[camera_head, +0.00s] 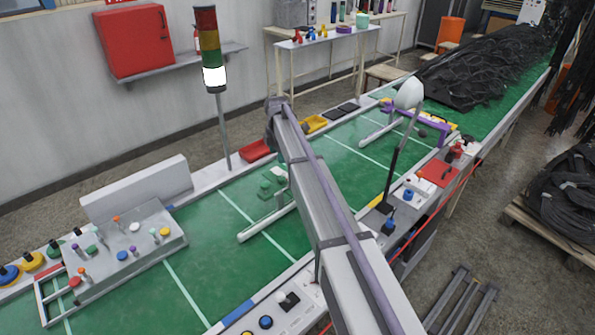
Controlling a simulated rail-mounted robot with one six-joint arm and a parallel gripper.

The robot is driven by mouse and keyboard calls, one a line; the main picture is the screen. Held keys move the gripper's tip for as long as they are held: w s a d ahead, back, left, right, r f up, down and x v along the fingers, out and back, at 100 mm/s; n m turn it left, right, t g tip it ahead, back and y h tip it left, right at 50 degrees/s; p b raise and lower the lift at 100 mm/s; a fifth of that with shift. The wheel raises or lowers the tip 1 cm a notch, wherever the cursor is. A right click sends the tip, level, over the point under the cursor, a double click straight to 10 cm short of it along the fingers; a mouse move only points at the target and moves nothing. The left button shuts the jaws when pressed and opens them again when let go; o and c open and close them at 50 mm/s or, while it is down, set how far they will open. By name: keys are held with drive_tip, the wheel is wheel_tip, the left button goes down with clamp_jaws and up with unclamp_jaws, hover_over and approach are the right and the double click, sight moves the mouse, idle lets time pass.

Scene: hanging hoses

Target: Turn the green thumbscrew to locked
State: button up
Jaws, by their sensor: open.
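A grey box (108,262) with a sloping top stands on the green bench at the left. It carries several small knobs in orange, purple, white, blue and green. A small green knob (92,250) shows on its left part, but I cannot tell whether it is the thumbscrew or how it is turned. Small green pieces (267,187) also sit on the bench left of my arm. My grey arm runs from the bottom right up to the bench's far side. My gripper is not visible; the arm may hide it.
A signal tower (209,50) stands behind the bench. A red tray (255,150) and yellow tray (314,124) lie along the far edge. A white-headed lamp-like post (408,93) stands right of my arm. Black hoses (480,70) heap at the back right. Green surface between fixtures is clear.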

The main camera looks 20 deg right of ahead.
sight(281, 177)
drive_tip(key=f+b, duration=1.1)
drive_tip(key=shift+w+d+f, duration=0.15)
drive_tip(key=shift+d, duration=0.2)
drive_tip(key=shift+c, duration=0.3)
drive_tip(key=c, duration=0.9)
drive_tip(key=shift+o, duration=0.2)
